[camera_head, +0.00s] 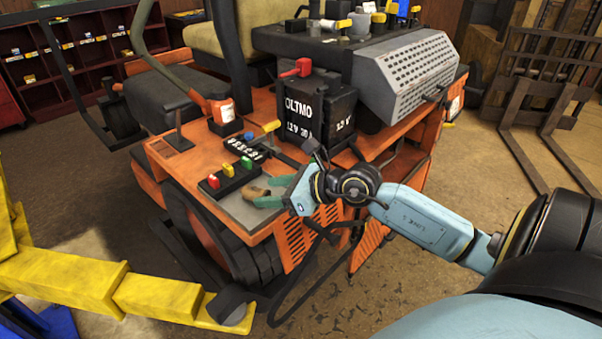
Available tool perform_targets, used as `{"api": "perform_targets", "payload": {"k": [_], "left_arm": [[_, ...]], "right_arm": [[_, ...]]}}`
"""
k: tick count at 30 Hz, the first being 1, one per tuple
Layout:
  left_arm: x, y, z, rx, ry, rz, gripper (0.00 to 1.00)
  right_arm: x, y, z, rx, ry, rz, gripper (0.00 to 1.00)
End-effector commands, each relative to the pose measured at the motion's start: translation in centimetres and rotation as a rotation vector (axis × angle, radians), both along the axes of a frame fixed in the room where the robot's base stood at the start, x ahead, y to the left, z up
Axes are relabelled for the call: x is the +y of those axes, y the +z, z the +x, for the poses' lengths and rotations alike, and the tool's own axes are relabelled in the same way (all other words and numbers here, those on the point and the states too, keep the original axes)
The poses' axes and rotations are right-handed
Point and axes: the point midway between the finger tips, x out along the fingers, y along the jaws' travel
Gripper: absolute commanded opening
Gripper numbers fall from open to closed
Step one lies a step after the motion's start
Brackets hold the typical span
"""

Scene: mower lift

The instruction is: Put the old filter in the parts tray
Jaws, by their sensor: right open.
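My right gripper (268,191) reaches in from the right, low over the front corner of the orange mower (160,158). Its greenish fingers are apart. A small brown, rounded object (254,192), which may be the old filter, lies at the fingertips over a grey flat surface (238,208). I cannot tell whether it touches the fingers. The grey surface may be the parts tray, but its rim is not clear. My left gripper is not in view.
A block with red, yellow and green buttons (228,178) is just left of the gripper. A black battery (318,108) with a red clamp stands behind it. An orange-and-white container (222,108) is farther back. Yellow lift arms (90,285) occupy the lower left.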

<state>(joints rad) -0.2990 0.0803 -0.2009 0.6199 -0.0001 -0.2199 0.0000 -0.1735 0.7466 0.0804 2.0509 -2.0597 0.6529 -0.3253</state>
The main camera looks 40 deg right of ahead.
Motion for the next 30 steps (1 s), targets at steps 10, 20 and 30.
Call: {"api": "perform_targets", "payload": {"k": [10,20,30], "left_arm": [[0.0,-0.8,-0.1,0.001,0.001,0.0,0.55],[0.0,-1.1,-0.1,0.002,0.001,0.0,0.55],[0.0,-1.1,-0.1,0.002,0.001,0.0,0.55]], "right_arm": [[-2.5,2.0,-5.0,0.004,-0.001,0.0,0.52],[-3.7,3.3,-7.2,0.001,0.001,0.001,0.52],[-3.8,3.4,-7.4,0.0,0.0,0.001,0.52]]}}
